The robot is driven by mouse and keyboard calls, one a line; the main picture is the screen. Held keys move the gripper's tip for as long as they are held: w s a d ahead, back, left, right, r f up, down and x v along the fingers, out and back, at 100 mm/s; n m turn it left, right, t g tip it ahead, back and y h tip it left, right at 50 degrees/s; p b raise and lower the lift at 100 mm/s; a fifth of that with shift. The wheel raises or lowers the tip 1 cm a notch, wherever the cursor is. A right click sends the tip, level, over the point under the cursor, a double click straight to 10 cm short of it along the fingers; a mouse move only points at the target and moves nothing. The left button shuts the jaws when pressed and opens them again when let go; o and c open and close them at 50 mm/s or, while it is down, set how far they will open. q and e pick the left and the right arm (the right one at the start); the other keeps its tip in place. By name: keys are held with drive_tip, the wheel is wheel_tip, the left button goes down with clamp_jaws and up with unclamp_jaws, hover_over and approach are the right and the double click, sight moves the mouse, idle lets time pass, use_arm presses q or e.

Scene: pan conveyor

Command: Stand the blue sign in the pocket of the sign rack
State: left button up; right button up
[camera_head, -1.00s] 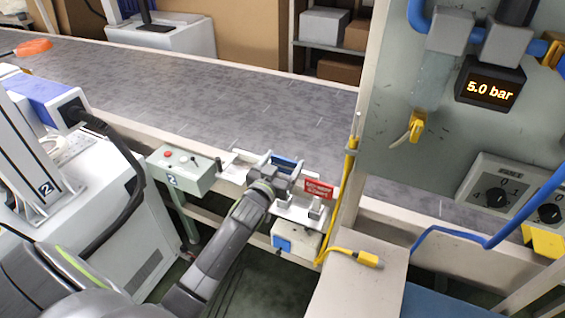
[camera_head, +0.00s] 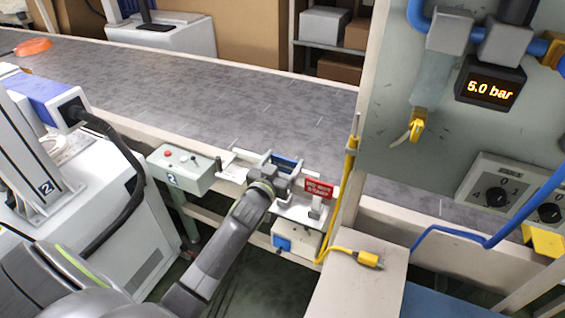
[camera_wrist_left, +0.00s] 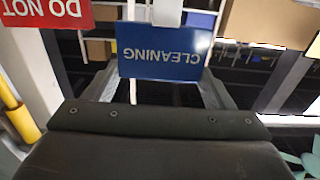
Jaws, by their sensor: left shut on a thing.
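The blue sign (camera_head: 285,161) is held in my left gripper (camera_head: 276,170), just above the near rail of the conveyor. In the left wrist view the blue sign (camera_wrist_left: 161,51) shows the word CLEANING upside down, between the two fingers. The sign rack (camera_head: 294,212) is a pale shelf with small upright holders along the rail; my gripper hides part of it. A white piece (camera_wrist_left: 167,12) meets the sign's edge in the wrist view; I cannot tell whether the sign sits in a pocket. My right gripper is not in view.
A red sign (camera_head: 318,188) stands in the rack just right of my gripper. A yellow cable (camera_head: 351,165) hangs on the post to its right. A grey button box (camera_head: 180,170) is at the left. The conveyor belt (camera_head: 220,95) behind is mostly clear.

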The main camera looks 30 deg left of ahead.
use_arm(q)
drive_tip(key=shift+f+b, duration=0.65)
drive_tip(key=shift+f, duration=0.1)
idle(0.3)
drive_tip(key=shift+f+b, duration=1.45)
drive_tip(key=shift+f, duration=0.1)
drive_tip(key=o, duration=1.3)
drive_tip(key=shift+s, duration=0.1)
drive_tip(key=s, duration=0.5)
drive_tip(key=s+b, duration=0.1)
drive_tip(key=s, duration=0.5)
drive_tip(key=s+d, duration=0.1)
drive_tip(key=s, duration=0.5)
drive_tip(key=shift+s, duration=0.15)
